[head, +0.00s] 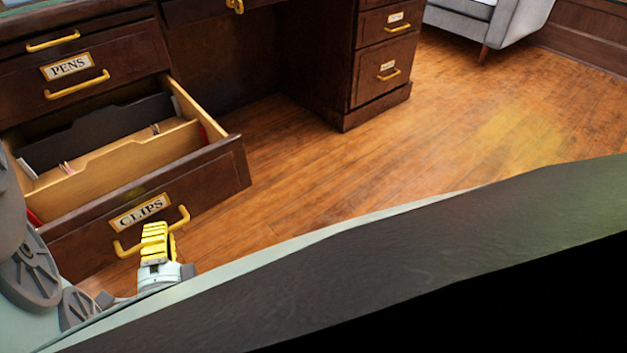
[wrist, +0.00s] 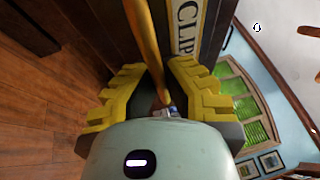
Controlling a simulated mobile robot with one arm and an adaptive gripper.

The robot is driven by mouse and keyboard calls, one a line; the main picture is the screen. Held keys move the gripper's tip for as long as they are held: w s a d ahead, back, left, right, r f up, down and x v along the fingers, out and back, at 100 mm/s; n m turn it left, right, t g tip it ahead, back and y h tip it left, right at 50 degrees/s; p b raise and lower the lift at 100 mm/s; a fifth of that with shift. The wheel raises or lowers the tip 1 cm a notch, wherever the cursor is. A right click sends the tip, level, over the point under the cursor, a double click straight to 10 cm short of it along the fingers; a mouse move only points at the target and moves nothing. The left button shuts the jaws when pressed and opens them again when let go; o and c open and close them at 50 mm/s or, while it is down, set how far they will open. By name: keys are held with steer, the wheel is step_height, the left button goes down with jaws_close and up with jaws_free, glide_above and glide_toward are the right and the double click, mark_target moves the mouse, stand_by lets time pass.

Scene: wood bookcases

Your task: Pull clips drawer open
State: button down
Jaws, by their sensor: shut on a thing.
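The clips drawer (head: 200,178) is the lowest drawer of the desk's left pedestal and stands well open. Its dark wood front carries a CLIPS label (head: 139,212) and a yellow bar handle (head: 183,218). My gripper (head: 155,232) is at the middle of this handle, its yellow fingers shut on it. In the wrist view the handle (wrist: 143,45) runs between the two yellow fingers (wrist: 157,95), with the label (wrist: 188,25) beside it. The exact finger contact is partly hidden.
The pens drawer (head: 20,80) above is shut. Dividers (head: 120,155) and papers show inside the open drawer. The desk's right pedestal (head: 345,75) stands farther back. A grey armchair (head: 520,22) is at the top right. The wooden floor (head: 330,175) between is clear.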

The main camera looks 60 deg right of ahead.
steer(key=c, duration=1)
jaws_free()
steer(key=shift+w, duration=0.1)
steer(key=shift+c, duration=0.2)
